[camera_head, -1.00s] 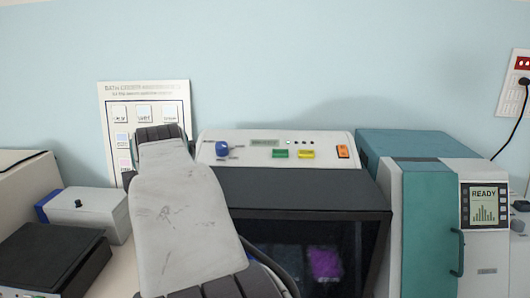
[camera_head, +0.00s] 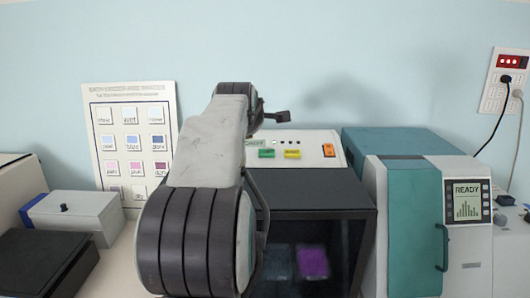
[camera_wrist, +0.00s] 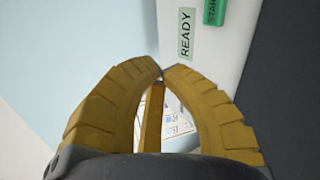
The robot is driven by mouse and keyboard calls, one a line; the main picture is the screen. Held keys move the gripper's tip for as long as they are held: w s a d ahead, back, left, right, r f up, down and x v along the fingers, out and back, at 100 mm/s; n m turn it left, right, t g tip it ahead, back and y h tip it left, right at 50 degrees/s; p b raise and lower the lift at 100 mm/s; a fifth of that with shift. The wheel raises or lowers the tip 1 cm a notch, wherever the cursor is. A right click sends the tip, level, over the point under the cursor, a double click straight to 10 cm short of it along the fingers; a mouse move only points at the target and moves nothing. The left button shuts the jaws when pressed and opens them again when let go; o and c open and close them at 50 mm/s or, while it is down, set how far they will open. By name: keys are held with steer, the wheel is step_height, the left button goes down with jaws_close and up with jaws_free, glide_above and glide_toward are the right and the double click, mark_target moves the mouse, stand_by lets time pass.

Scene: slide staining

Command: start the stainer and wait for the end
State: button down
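The stainer stands in the middle of the head view, with a white top panel (camera_head: 312,141) and a dark front (camera_head: 310,190). Its panel bears a green button (camera_head: 266,153), a yellow button (camera_head: 292,154) and an orange switch (camera_head: 328,150). A purple patch (camera_head: 313,262) shows behind the dark window. In the wrist view its display (camera_wrist: 186,34) reads READY, beside the green button (camera_wrist: 216,10), whose lettering is partly cut off. My gripper (camera_wrist: 162,74) has its yellow fingertips together, holding nothing visible, short of the display and green button. My arm hides the panel's left part.
A teal and white device (camera_head: 416,215) stands right of the stainer; its screen (camera_head: 467,201) reads READY. A chart (camera_head: 130,135) stands against the wall at left. A grey box (camera_head: 75,214) and a black-topped unit (camera_head: 40,262) are at far left. A cable hangs from a wall socket (camera_head: 512,62).

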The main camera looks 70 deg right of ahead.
mark_target(266, 153)
steer(key=shift+g+h, duration=0.3)
steer(key=shift+g, duration=0.2)
steer(key=s+d, duration=0.1)
steer(key=s, duration=0.1)
steer(key=s+d+r, duration=0.1)
steer(key=s+d, duration=0.1)
steer(key=shift+d+r, duration=0.1)
steer(key=shift+r, duration=0.1)
steer(key=shift+f, duration=0.15)
steer(key=shift+w+d+f+b, duration=0.2)
steer(key=shift+d+f+b, duration=0.3)
steer(key=shift+f+b, duration=0.65)
steer(key=shift+w+d+f+b, duration=0.15)
steer(key=shift+d+f+b, duration=0.45)
steer(key=shift+f, duration=0.9)
steer(key=shift+w+d+f+b, duration=0.2)
steer(key=shift+d+f+b, duration=0.25)
steer(key=shift+f+b, duration=0.7)
steer(key=shift+f, duration=0.4)
steer(key=shift+w+d+f, duration=0.1)
steer(key=shift+d+f, duration=0.05)
